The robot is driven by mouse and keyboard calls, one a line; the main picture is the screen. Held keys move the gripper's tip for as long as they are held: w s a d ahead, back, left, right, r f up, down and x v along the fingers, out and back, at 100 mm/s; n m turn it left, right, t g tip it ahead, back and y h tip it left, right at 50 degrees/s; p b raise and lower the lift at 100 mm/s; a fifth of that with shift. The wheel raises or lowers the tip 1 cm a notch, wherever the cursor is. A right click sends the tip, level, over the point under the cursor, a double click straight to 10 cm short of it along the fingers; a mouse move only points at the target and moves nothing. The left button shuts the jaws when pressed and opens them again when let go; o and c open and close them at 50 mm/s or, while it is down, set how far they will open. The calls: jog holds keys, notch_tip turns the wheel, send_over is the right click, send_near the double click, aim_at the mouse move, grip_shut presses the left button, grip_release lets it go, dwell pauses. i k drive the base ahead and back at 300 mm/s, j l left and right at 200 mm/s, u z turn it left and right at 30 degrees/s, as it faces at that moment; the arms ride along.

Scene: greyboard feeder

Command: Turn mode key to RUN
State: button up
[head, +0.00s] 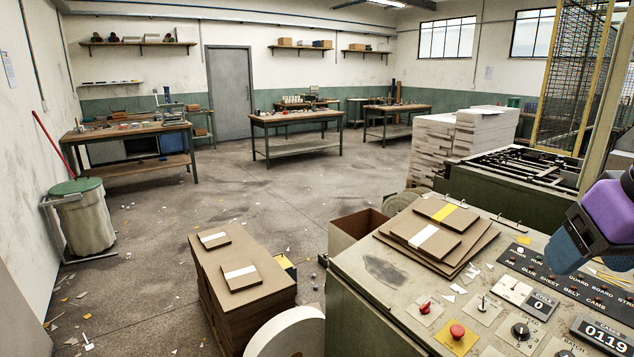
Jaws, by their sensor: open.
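The control panel (385,284) of the machine fills the lower right. It carries a row of lamps with labels, one of which reads RUN. Below are a small silver switch or key (482,303) on a pale plate, a red-tipped switch (424,307), a red mushroom button (457,332) and a round black knob (520,331). I cannot tell which is the mode key or read its position. A purple and dark blue part of my arm (606,212) reaches in from the right edge above the panel. My gripper's fingers do not show.
Brown boards with a yellow and a white band (480,246) lie on the panel's back left. A board stack (243,310) and a white roll (289,336) stand left of the machine. A yellow-framed mesh guard (571,85) rises behind. Open floor lies further left.

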aim_at(481, 307)
jog(key=i+j+z, duration=0.1)
jog(key=i+j, duration=0.35)
jog(key=i+j+z, duration=0.15)
jog(key=i+j, duration=0.25)
jog(key=j, duration=0.2)
